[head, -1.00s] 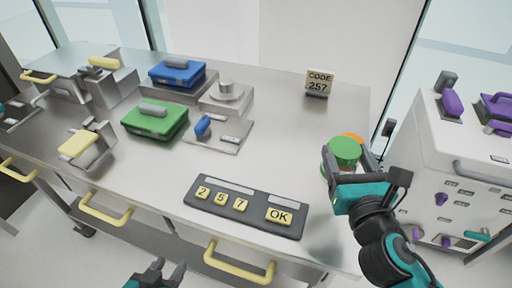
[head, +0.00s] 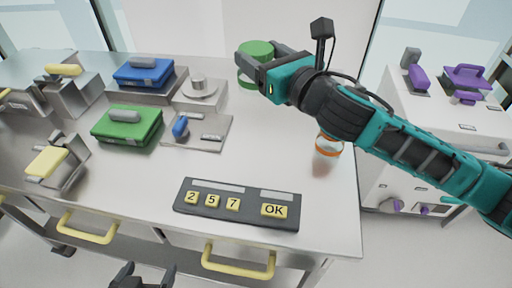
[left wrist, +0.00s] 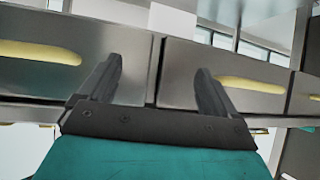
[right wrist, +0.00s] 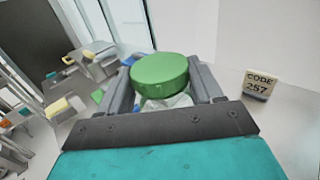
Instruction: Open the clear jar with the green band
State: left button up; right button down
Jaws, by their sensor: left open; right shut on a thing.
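A clear jar with a green lid (head: 256,48) is held up above the back of the table. In the right wrist view the green lid (right wrist: 160,73) sits on top, with a bit of clear body (right wrist: 168,101) below it. My right gripper (head: 262,62) is shut on this jar, one finger on each side; the rest of the body is mostly hidden. My left gripper (head: 143,272) is open and empty at the table's front edge; it also shows in the left wrist view (left wrist: 155,80), facing the drawer fronts.
A clear jar with orange (head: 328,147) stands at the table's right, partly behind my right arm. A keypad (head: 237,220) lies at the front. Green (head: 127,125) and blue (head: 144,74) boxes stand left. The code sign (right wrist: 260,84) reads 257.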

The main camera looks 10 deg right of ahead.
jog(key=shift+w+d+r, duration=0.1)
jog(key=shift+w+r, duration=0.3)
jog(key=shift+r, duration=0.1)
jog(key=shift+f+b, duration=2.7)
jog(key=shift+f, duration=7.15)
jog(key=shift+f, duration=0.15)
jog(key=c, duration=0.6)
grip_release()
jog(key=shift+f, duration=0.1)
jog(key=o, duration=0.4)
jog(key=shift+o, duration=0.2)
